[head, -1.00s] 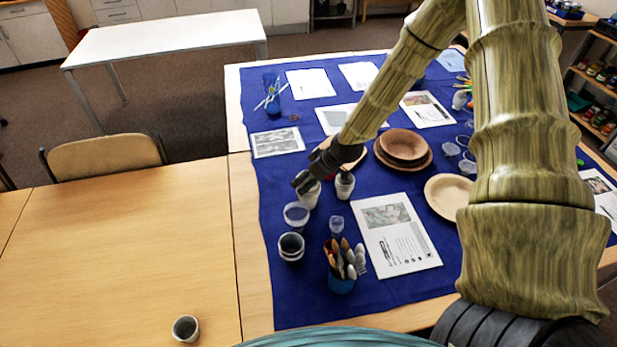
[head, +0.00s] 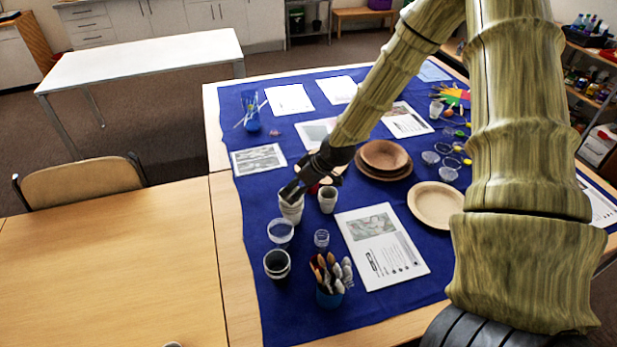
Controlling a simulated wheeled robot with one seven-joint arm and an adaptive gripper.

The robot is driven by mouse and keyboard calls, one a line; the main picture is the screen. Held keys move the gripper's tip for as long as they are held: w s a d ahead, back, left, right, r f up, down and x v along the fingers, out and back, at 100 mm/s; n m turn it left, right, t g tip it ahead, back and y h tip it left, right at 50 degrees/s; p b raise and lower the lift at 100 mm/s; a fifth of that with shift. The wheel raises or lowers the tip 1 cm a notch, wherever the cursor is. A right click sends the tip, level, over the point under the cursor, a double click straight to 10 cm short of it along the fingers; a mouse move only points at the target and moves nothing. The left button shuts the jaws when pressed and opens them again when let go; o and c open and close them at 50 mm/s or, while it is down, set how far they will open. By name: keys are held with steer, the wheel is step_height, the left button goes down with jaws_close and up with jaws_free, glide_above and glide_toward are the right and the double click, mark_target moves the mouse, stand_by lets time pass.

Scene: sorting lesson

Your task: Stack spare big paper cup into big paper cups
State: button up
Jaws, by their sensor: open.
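My gripper (head: 295,190) is open at the rim of a white stack of big paper cups (head: 291,210), which stands upright on the blue cloth. Its fingers hide part of the rim, and I cannot tell whether they touch it. Several ridges on the stack look like nested rims. A second pale cup or stack (head: 327,201) stands just to the right. A pale cup with a dark inside (head: 277,263) stands nearer the front. The top of another cup (head: 172,345) barely shows at the bottom edge on the wooden table.
A clear cup (head: 281,232) and a small clear cup (head: 321,239) stand close in front. A brush pot (head: 327,298), a printed sheet (head: 388,262), brown plates (head: 383,164) and a pale plate (head: 436,203) are nearby. The wooden table at left (head: 110,270) is mostly clear.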

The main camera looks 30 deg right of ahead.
steer(key=b+v, duration=0.1)
steer(key=v, duration=0.6)
stand_by(0.3)
stand_by(0.5)
